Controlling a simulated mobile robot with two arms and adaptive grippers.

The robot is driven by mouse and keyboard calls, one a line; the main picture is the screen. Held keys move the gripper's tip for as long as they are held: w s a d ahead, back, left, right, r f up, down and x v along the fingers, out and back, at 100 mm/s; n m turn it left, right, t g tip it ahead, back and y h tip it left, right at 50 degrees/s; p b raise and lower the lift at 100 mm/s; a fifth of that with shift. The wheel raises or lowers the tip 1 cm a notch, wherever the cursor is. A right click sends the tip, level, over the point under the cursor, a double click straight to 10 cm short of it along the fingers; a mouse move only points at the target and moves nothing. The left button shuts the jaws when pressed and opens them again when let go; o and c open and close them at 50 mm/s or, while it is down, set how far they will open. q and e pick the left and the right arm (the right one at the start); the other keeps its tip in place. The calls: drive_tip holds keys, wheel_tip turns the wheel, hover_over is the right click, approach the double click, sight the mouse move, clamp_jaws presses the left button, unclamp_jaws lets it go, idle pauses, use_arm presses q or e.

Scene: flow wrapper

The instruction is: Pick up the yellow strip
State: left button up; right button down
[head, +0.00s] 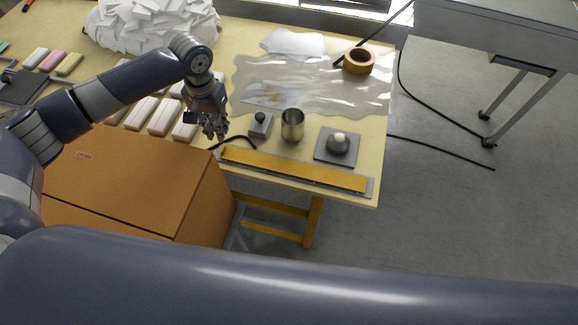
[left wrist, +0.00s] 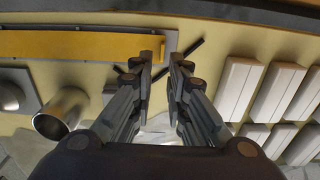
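The yellow strip (head: 290,169) is long and flat and lies on a grey metal bar along the front edge of the table. My left gripper (head: 216,134) is above the table, just beyond the strip's left end, apart from it. In the left wrist view the gripper (left wrist: 164,62) has its fingers apart with nothing held between them. There the yellow strip (left wrist: 75,46) runs to the left of the fingers, its near end beside the left fingertip. My right gripper is not in view.
A metal cup (head: 292,125), a small grey block with a black knob (head: 260,126) and a domed button plate (head: 338,148) stand behind the strip. White bars (head: 163,117) lie left of the gripper. A cardboard box (head: 130,185) stands in front of the table. A tape roll (head: 359,61) sits at the back.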

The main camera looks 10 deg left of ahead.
sight(224, 151)
use_arm(q)
wheel_tip(224, 151, down, 3)
drive_tip(key=shift+w+f, duration=0.1)
drive_tip(key=f+p, duration=0.1)
drive_tip(key=f, duration=0.1)
drive_tip(key=f+p, duration=0.1)
drive_tip(key=f, duration=0.1)
drive_tip(key=shift+a+f, duration=0.2)
drive_tip(key=shift+f, duration=0.4)
clamp_jaws()
drive_tip(key=shift+r, duration=0.1)
